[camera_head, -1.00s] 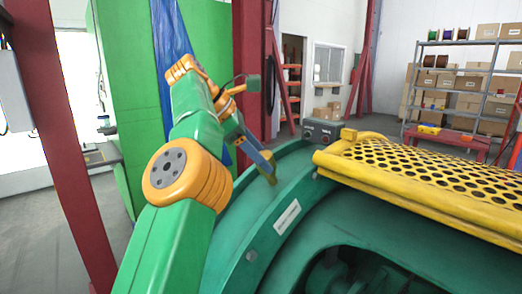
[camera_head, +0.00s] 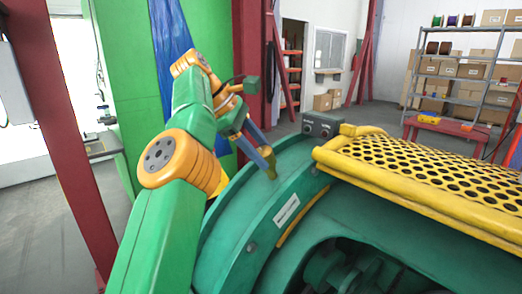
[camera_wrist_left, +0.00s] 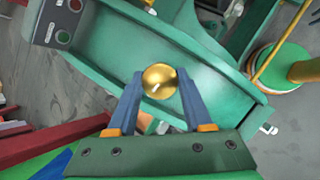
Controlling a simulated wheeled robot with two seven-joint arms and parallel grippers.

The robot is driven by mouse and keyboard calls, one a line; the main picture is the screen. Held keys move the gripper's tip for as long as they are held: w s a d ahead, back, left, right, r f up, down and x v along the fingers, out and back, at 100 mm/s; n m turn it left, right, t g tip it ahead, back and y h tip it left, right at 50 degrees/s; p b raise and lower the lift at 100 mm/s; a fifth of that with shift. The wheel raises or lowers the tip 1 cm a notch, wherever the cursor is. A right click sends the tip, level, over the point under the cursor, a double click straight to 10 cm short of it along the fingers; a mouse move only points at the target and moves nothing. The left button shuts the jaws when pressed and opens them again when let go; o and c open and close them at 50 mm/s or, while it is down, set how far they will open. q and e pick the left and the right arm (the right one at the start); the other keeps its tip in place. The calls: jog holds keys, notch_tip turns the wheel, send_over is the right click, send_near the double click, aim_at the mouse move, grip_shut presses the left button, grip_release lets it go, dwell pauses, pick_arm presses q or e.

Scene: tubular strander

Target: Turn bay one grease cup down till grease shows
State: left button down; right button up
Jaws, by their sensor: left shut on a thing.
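The grease cup (camera_wrist_left: 160,84) is a round, shiny brass-coloured cap in the left wrist view, over the green machine rim. My left gripper (camera_wrist_left: 160,76) has its two blue-grey fingers on either side of the cup, shut on it. In the head view my left gripper (camera_head: 268,162) reaches down to the top of the green curved housing (camera_head: 240,228). I see no grease. My right gripper is in neither view.
A control box (camera_head: 321,125) stands on the housing just beyond the gripper; its red and green buttons show in the left wrist view. A yellow perforated guard (camera_head: 430,170) covers the machine to the right. A red post (camera_head: 60,130) rises at left.

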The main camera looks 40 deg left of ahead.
pick_arm(q)
jog(key=shift+c, duration=1.5)
grip_release()
jog(key=shift+r, duration=0.1)
jog(key=p+v, duration=0.4)
jog(key=v, duration=0.3)
